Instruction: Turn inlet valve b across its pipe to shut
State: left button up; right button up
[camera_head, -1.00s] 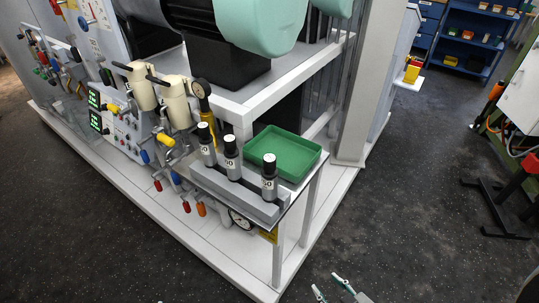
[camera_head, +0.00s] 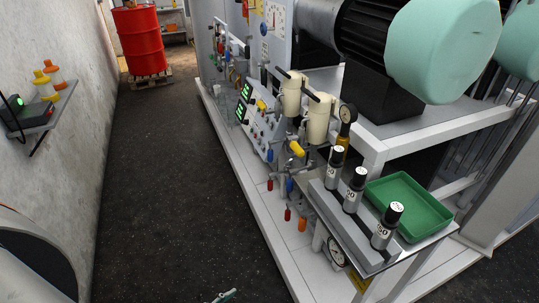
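Two cream filter housings (camera_head: 292,94) and (camera_head: 318,118) stand on the skid's side, with small valves with coloured handles around and below them. Blue handles (camera_head: 290,185), red handles (camera_head: 287,214) and an orange handle (camera_head: 302,224) hang below. I cannot read which is inlet valve b, or whether its handle lies across its pipe. The tip of a gripper, apparently my left (camera_head: 225,296), just enters at the bottom edge, away from the valves. My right gripper is out of view.
A shelf with a green tray (camera_head: 411,205) and several black-capped bottles (camera_head: 355,190) juts out at the right. A panel with green displays (camera_head: 245,92) is beyond the valves. Dark floor (camera_head: 165,160) is free between the skid and the left wall. A red drum (camera_head: 139,40) stands far back.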

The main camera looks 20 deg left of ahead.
aim_at(271, 152)
jog(key=i+j+z, duration=0.2)
jog(key=j, duration=0.15)
jog(key=i+j+z, duration=0.15)
jog(key=j, duration=0.25)
jog(key=j+z, duration=0.2)
jog(key=j, duration=0.15)
jog(key=i+j+z, duration=0.2)
jog(key=j, duration=0.25)
jog(key=k, duration=0.05)
